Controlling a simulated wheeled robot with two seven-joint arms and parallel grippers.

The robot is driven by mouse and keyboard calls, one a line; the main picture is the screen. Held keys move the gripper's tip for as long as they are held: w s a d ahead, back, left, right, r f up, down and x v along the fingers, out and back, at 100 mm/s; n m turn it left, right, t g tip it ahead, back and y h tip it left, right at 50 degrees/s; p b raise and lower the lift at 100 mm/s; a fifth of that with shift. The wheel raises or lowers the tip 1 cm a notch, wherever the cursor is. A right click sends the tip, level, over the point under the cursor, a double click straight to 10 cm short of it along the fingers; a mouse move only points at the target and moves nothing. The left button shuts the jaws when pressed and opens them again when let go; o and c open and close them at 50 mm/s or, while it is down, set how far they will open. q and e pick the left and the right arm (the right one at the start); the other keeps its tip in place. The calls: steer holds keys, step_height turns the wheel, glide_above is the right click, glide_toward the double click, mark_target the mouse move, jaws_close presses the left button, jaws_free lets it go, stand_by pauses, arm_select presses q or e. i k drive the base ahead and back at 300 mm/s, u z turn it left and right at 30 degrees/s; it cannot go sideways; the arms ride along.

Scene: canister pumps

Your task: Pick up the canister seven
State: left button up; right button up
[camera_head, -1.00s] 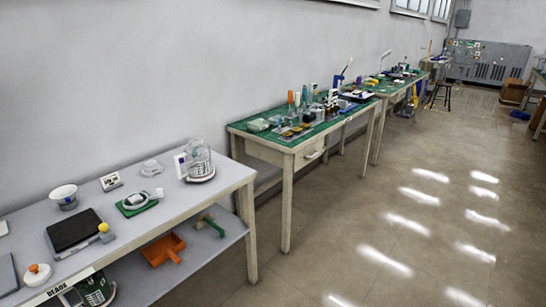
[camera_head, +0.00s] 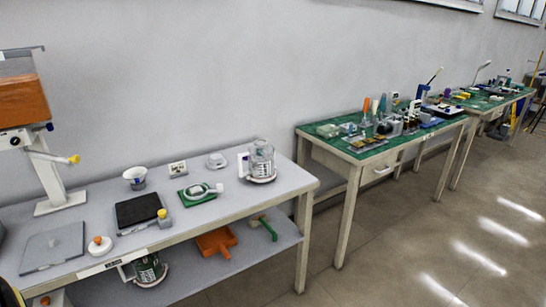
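A clear glass canister (camera_head: 262,160) stands upright on a round white base at the right end of the near grey table. A white upright piece is beside it. A second canister (camera_head: 148,268), dark with a pale label, stands on the lower shelf under the table and is partly hidden by the table top. The pictures do not let me read a number seven on either canister. Neither of my grippers is in view.
The near table (camera_head: 290,182) also holds a black pad (camera_head: 138,209), a green mat with a white ring (camera_head: 200,194) and a white cup (camera_head: 135,178). An orange tray (camera_head: 216,241) lies on the lower shelf. Green-topped benches stand further right. The floor (camera_head: 400,270) in front is clear.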

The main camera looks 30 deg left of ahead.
mark_target(262, 169)
steer(key=i, duration=2.9)
steer(key=u, duration=3.85)
